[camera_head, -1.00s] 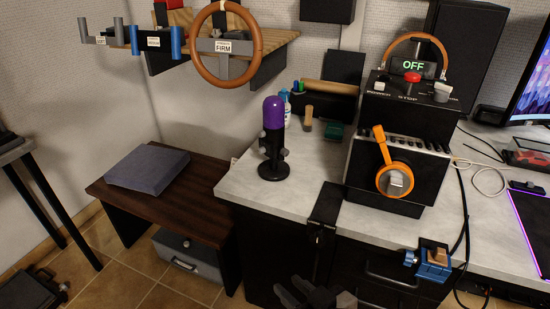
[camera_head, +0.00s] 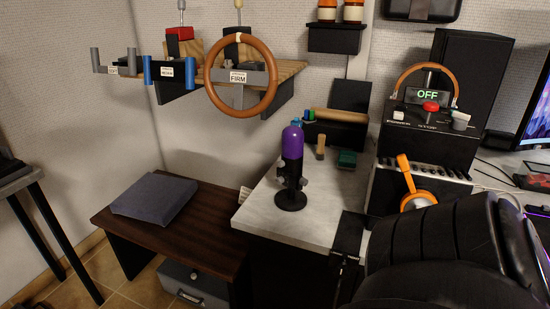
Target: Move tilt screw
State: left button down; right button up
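A purple-topped microphone (camera_head: 292,150) stands upright on a round black base on the light grey desk. It has grey knobs on both sides of its yoke (camera_head: 302,183). I see no part marked as a tilt screw, so I cannot tell whether one of these knobs is it. Neither of my grippers shows in the view.
A black padded chair-like shape (camera_head: 450,255) covers the lower right and part of the desk (camera_head: 262,218). Behind it are orange headphones (camera_head: 415,190) and a black control box (camera_head: 430,125). A steering wheel (camera_head: 242,75) hangs at a wall shelf. A low wooden table (camera_head: 205,240) stands left.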

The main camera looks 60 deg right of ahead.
aim_at(304, 181)
jog(key=i, duration=1.5)
jog(key=z, duration=3.3)
jog(key=i, duration=0.55)
jog(key=u, duration=0.1)
